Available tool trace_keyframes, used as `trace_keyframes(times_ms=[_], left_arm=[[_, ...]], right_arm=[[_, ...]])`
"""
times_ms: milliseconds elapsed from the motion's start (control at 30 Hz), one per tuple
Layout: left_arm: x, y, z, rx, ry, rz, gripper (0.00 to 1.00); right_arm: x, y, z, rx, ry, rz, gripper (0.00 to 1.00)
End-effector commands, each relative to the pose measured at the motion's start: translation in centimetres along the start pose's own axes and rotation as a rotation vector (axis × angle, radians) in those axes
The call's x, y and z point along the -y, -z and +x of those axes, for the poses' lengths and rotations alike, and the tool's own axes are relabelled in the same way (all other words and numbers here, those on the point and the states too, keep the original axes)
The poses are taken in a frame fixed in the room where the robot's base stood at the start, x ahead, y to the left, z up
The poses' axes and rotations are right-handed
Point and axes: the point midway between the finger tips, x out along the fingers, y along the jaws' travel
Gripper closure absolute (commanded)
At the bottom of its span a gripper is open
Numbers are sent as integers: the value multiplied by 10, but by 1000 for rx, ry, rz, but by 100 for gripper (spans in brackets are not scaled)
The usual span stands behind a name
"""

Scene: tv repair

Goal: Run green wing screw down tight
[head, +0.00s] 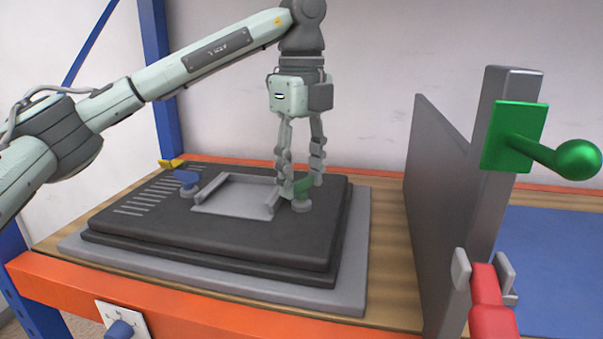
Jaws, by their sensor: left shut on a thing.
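The green wing screw (302,190) stands upright on a grey round base near the right side of the dark TV back panel (215,238). My left gripper (301,185) points straight down over it, with its fingers on either side of the screw's wings and closed on them. The fingers hide part of the screw. A blue wing screw (187,182) and a yellow wing screw (171,163) stand at the panel's left and back left. My right gripper does not show.
A grey recessed bracket (237,197) lies beside the green screw. The panel rests on a grey mat (352,270) on a wooden bench (392,290). To the right stand a tall grey plate (432,190), a green lever (550,150) and a red handle (488,300).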

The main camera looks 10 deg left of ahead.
Motion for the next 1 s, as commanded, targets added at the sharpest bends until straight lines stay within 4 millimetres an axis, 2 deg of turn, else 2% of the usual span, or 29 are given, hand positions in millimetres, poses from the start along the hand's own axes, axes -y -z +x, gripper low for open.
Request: trace_keyframes(times_ms=[67,467,1000], left_arm=[[0,0,0,0,0,0,83],[0,0,0,0,0,83,83],[0,0,0,0,0,546,83]], right_arm=[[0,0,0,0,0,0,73],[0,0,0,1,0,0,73],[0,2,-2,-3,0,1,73]])
